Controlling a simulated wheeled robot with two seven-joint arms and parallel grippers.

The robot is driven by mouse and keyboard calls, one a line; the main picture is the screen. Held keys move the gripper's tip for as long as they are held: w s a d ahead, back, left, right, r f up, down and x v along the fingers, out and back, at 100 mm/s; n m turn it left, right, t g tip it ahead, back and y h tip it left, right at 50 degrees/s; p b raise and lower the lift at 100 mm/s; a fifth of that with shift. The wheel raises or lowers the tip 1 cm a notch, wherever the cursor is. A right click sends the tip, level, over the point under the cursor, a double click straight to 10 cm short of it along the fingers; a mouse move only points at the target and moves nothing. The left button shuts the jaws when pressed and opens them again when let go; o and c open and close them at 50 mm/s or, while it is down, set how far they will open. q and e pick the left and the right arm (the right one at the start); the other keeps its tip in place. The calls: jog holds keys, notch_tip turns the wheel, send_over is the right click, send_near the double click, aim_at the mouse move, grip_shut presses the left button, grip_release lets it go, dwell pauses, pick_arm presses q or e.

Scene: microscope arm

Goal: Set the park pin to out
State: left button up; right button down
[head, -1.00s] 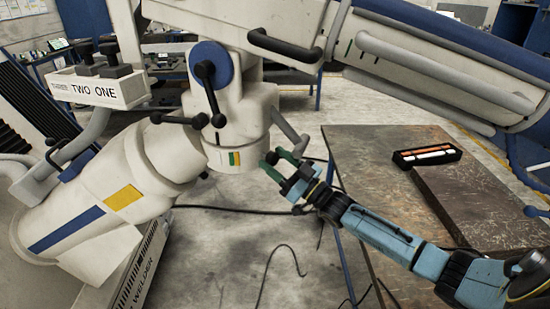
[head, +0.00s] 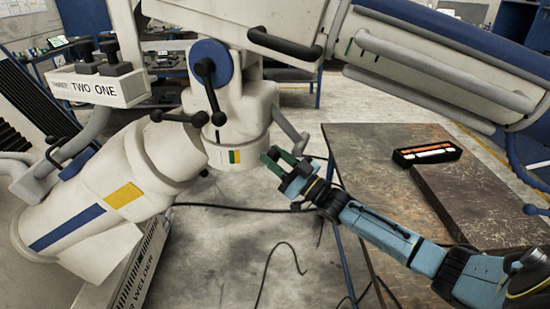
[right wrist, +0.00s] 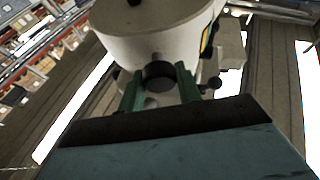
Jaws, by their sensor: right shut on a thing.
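In the right wrist view, the dark round park pin knob (right wrist: 158,72) sits under the pale housing (right wrist: 155,30), between the green fingers. My right gripper (head: 276,157) is at the collar's right side, shut on the knob. It also shows in the right wrist view (right wrist: 159,88). In the head view the fingers hide the knob, so I cannot tell how far the pin stands out. My left gripper is not in view.
A grey lever (head: 290,132) slants down just above my right gripper. Black-handled levers (head: 207,90) stand on the blue-capped joint to the left. A dark worktable (head: 400,190) with a black tray (head: 426,154) is at the right. Cables lie on the floor below.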

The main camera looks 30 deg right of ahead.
jog(key=shift+s+d, duration=0.3)
jog(key=shift+s, duration=0.7)
jog(key=c, duration=1.3)
grip_release()
jog(key=shift+c, duration=0.2)
jog(key=o, duration=0.4)
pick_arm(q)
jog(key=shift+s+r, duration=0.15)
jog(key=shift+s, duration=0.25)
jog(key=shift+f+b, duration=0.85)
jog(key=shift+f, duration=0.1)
pick_arm(e)
jog(key=v, duration=1.3)
jog(key=shift+d+f, duration=0.1)
